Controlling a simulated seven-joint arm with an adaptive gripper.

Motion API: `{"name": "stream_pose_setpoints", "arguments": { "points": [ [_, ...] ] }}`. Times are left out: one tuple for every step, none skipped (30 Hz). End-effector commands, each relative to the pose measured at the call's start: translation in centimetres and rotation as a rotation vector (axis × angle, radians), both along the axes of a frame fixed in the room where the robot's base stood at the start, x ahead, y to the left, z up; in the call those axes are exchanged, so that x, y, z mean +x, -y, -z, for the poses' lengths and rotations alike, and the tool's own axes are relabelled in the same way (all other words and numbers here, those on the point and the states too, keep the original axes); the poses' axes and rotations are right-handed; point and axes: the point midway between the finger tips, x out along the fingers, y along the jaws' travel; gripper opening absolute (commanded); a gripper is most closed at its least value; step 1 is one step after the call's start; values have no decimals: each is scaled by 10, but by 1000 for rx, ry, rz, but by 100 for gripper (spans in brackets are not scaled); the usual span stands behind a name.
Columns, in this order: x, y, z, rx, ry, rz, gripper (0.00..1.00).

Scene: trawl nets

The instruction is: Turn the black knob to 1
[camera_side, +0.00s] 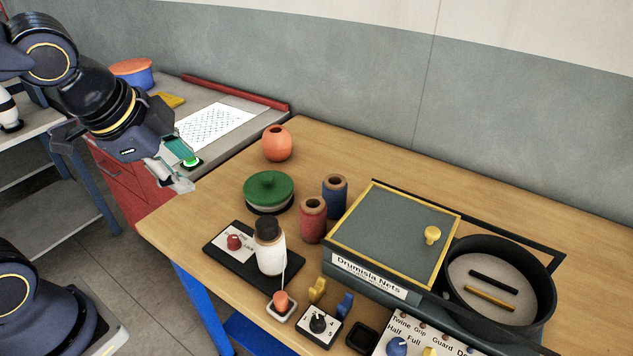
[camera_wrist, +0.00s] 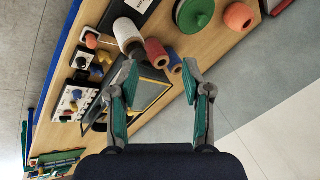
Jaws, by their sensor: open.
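The black knob (camera_side: 318,324) sits on a small white dial plate (camera_side: 330,333) with numbers, set in a black base near the table's front edge. The number it points to is too small to tell. In the wrist view the knob (camera_wrist: 82,62) is at the upper left, beyond the left finger. My gripper (camera_side: 184,172) is open and empty, raised off the table's left end, well away from the knob. Its two teal fingers (camera_wrist: 161,76) stand apart in the wrist view.
Near the knob are a salmon knob (camera_side: 281,301), a white bottle (camera_side: 270,250), yellow and blue clips (camera_side: 318,290) and a panel of coloured knobs (camera_side: 410,343). A grey-lidded box (camera_side: 390,232), a black round tray (camera_side: 538,315) and a green lidded pot (camera_side: 269,189) stand behind.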

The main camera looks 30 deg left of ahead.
Motion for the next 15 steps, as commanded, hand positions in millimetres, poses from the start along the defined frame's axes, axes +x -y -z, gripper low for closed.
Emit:
{"name": "stream_pose_setpoints", "arguments": {
  "points": [
    [10, 13, 14, 56, -56, 102, 49],
    [15, 23, 23, 85, -87, 175, 49],
    [20, 37, 36, 115, -133, 274, 49],
    [24, 48, 47, 126, -167, 350, 49],
    [26, 60, 57, 130, -201, 427, 49],
    [28, 76, 70, 119, -241, 527, 49],
    [29, 89, 78, 100, -264, 596, 49],
    [29, 100, 85, 74, -285, 658, 49],
    [28, 115, 91, 32, -303, 729, 49],
    [27, 125, 93, -5, -312, 771, 49],
    [26, 134, 94, -43, -317, 804, 49],
    [25, 143, 93, -94, -322, 836, 49],
    [25, 148, 92, -131, -325, 846, 49],
    [24, 152, 91, -164, -327, 854, 49],
    [24, 155, 89, -202, -329, 859, 49]
  ]
}}
